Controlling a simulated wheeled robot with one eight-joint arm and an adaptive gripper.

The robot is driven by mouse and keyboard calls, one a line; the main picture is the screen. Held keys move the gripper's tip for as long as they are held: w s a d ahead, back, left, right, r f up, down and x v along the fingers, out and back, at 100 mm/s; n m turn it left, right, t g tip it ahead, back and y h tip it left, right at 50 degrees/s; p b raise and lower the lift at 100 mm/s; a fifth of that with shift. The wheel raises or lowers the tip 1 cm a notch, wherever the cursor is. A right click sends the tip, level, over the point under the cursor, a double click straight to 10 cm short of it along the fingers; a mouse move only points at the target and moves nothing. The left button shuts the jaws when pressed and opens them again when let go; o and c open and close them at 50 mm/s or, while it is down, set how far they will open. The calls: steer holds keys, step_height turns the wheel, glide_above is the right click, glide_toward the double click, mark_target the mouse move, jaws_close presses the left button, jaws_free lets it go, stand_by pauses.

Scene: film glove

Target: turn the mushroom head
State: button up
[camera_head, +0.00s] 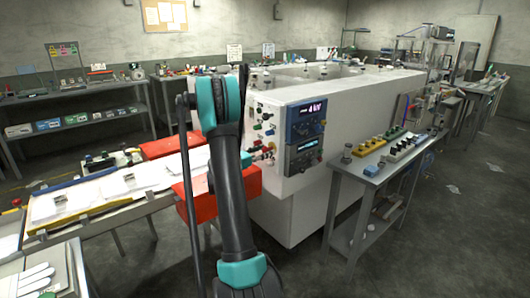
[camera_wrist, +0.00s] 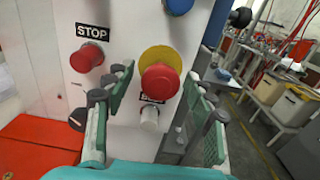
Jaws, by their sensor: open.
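The red mushroom head (camera_wrist: 160,82) sits on a round yellow backing (camera_wrist: 166,58) on a white panel (camera_wrist: 124,24) in the wrist view. My gripper (camera_wrist: 157,88) is open, with one green-padded finger on the left and one on the right of the mushroom head. The head lies between the fingers in the picture; I cannot tell whether the pads reach level with it, and no grip shows. In the head view my dark arm covers part of the machine's panel, and I cannot make out the gripper clearly.
Left of the mushroom head is another red button (camera_wrist: 87,58) under a STOP label (camera_wrist: 91,32). A white knob (camera_wrist: 149,118) sits just below the head. The white machine (camera_head: 350,110) fills the middle, with a metal side table (camera_head: 375,175) to its right.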

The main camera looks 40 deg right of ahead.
steer(key=shift+d, duration=0.15)
steer(key=shift+c, duration=0.5)
steer(key=c, duration=1.1)
steer(key=shift+m, duration=3)
